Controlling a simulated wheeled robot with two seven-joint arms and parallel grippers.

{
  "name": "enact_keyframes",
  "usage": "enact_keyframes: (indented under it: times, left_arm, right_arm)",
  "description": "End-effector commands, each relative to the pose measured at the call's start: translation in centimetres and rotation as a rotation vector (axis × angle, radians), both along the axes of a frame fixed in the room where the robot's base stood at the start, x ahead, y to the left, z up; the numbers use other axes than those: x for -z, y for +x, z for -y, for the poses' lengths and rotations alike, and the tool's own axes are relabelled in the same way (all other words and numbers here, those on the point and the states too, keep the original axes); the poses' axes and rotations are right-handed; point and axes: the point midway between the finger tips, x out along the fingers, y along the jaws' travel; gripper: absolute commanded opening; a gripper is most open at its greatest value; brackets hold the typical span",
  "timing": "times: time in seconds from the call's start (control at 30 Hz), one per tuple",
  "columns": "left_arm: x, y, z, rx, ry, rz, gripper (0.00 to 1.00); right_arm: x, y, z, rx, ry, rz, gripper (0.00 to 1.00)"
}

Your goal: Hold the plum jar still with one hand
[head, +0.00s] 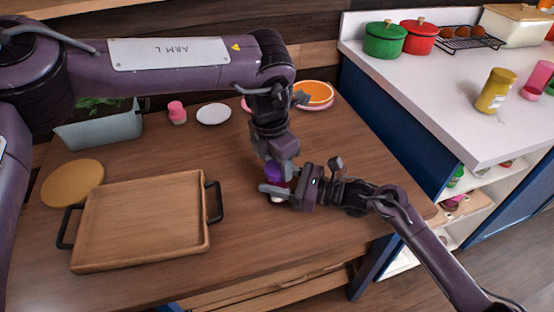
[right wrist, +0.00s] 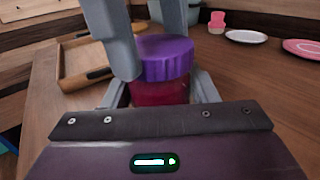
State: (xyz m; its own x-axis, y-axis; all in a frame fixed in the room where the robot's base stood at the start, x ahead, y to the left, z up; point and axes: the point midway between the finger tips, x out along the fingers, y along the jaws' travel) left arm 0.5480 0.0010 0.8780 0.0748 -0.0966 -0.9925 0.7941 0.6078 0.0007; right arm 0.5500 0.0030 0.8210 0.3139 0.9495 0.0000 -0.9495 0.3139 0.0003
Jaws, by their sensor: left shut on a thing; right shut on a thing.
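The plum jar (head: 273,172) stands upright on the wooden table, with a ribbed purple lid and a dark red body. It also shows in the right wrist view (right wrist: 164,62). My right gripper (head: 277,191) comes from the right and is shut on the body, one finger on each side. My left gripper (head: 276,164) reaches down from above and is shut on the lid; its grey fingers show in the right wrist view (right wrist: 146,42). The arms and fingers hide much of the jar in the head view.
A wooden tray (head: 140,220) with black handles and a round board (head: 72,184) lie at left. A planter (head: 100,130), a pink-lidded jar (head: 177,112), a white plate (head: 213,114) and an orange plate (head: 314,93) stand at the back. A white counter (head: 440,105) is at right.

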Motion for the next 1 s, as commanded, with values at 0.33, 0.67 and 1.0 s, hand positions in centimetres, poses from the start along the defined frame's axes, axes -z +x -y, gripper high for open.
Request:
enact_keyframes:
  times: [0.33,0.67,1.0]
  left_arm:
    - [-0.04,0.2,-0.07,0.576,0.002,0.0,0.31]
    - [0.01,0.35,0.03,1.372,0.007,-0.001,0.31]
    - [0.09,0.4,0.14,1.846,-0.001,0.004,0.31]
  right_arm:
    - [0.03,0.01,0.01,0.0,-0.001,0.0,0.0]
    - [0.04,0.0,0.02,0.0,-0.001,0.0,0.0]
    - [0.05,-0.01,0.01,0.0,-0.001,-0.001,0.0]
